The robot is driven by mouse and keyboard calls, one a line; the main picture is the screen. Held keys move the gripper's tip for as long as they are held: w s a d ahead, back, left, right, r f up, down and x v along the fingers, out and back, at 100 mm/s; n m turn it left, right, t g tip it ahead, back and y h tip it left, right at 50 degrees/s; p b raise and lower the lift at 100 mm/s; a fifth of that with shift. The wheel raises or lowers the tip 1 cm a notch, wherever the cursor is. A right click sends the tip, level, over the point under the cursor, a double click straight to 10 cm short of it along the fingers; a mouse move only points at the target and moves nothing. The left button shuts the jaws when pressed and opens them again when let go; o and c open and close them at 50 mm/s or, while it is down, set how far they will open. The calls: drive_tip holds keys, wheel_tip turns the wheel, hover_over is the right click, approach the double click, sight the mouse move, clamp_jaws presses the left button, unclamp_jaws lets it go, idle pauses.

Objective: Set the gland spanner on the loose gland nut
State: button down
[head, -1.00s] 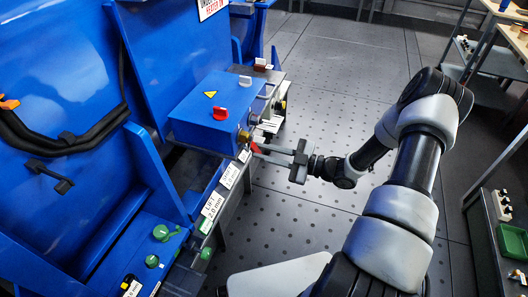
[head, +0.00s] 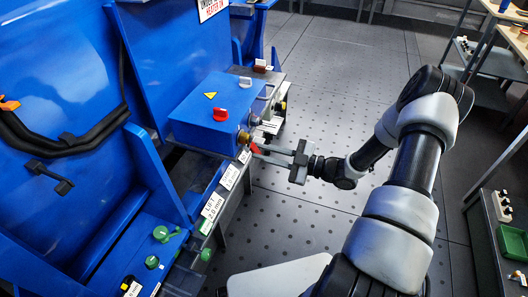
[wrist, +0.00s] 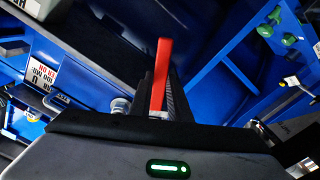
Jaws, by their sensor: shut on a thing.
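My gripper (head: 281,155) is shut on the gland spanner, whose red part (head: 255,147) shows at the fingertips beside the blue box. In the wrist view the red spanner (wrist: 161,75) stands up between the fingers. Brass-coloured gland fittings (head: 243,136) stick out of the box's near right side, just above and left of the spanner. I cannot tell which one is the loose gland nut, nor whether the spanner touches it. In the wrist view a pale round fitting (wrist: 121,106) shows left of the fingers, partly hidden.
Blue cabinet panels close off the left. The perforated floor (head: 310,215) is clear; shelves and a green tray (head: 512,241) stand at right.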

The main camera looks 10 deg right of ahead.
drive_tip(key=shift+s+a+r+p, duration=0.25)
drive_tip(key=shift+r+p, duration=0.15)
drive_tip(key=shift+r, duration=0.1)
drive_tip(key=shift+s+a+r+p, duration=0.1)
drive_tip(key=shift+s+r+p, duration=0.1)
drive_tip(key=shift+r+p, duration=0.25)
